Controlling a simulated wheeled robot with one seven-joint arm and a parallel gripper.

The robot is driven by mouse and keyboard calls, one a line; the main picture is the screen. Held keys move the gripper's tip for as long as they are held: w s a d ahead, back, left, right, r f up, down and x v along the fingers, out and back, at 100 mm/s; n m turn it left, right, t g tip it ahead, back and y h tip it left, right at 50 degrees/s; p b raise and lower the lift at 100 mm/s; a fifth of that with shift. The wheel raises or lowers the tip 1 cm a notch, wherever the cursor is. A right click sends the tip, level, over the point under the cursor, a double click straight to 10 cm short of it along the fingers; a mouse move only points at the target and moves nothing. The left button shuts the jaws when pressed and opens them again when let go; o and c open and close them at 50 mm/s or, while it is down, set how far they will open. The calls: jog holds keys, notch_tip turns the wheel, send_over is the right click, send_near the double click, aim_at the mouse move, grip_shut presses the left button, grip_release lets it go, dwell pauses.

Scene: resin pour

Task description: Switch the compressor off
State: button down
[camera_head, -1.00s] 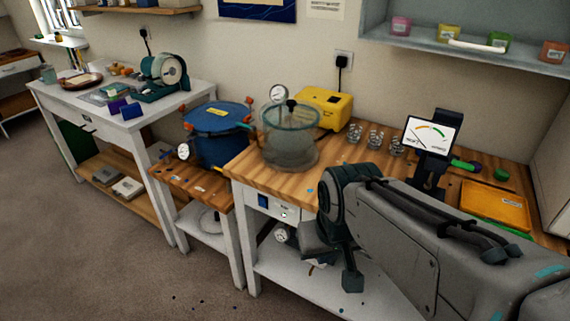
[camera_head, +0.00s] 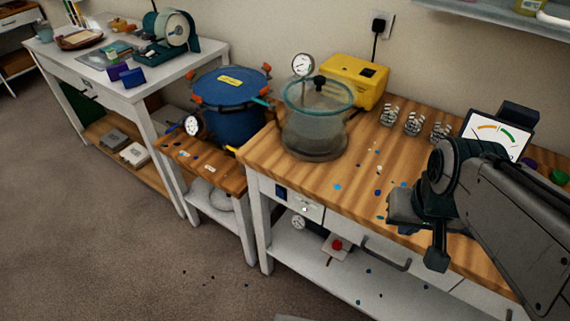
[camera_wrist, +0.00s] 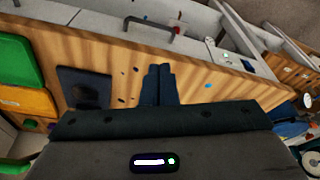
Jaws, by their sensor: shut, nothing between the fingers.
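No part is clearly labelled as the compressor. A dark blue switch (camera_head: 281,193) and a small white plate (camera_head: 304,209) are on the bench's front face. My gripper (camera_head: 408,230) is over the bench's front edge, right of the switch. In the wrist view its fingers (camera_wrist: 159,70) are together and empty.
A yellow box (camera_head: 347,80) and a clear chamber (camera_head: 317,115) stand on the bench. A drawer handle (camera_head: 386,254) sticks out below the bench top. A blue pot (camera_head: 230,105) stands left.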

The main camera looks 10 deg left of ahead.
aim_at(280, 194)
jog(key=w+a+f+n+h, duration=0.1)
jog(key=w+a+f+n, duration=0.25)
jog(key=a, duration=0.35)
jog(key=w+a+f+n+b, duration=0.1)
jog(key=w+a+f+n, duration=0.15)
jog(key=w+a, duration=0.3)
jog(key=w+a+f+n+h, duration=0.15)
jog(key=w+a+n, duration=0.25)
jog(key=a, duration=0.4)
jog(key=a+f+n+t, duration=0.1)
jog(key=a+f, duration=0.2)
jog(key=a, duration=0.2)
jog(key=s+a+f+n, duration=0.1)
jog(key=a+f+n, duration=0.1)
jog(key=a, duration=0.4)
jog(key=shift+a+f+t, duration=0.25)
jog(key=shift+f+t, duration=0.15)
jog(key=shift+f, duration=0.25)
jog(key=shift+y, duration=0.25)
jog(key=shift+w+d+f+p, duration=0.3)
jog(key=shift+w+d+f, duration=0.25)
jog(key=shift+w+f, duration=0.8)
jog(key=shift+w+d+f+p, duration=0.3)
jog(key=shift+w+d+f, duration=0.25)
jog(key=shift+w+f, duration=0.8)
jog(key=shift+w+d+f+p, duration=0.3)
jog(key=shift+w+d+f, duration=0.25)
jog(key=shift+w+f, duration=0.8)
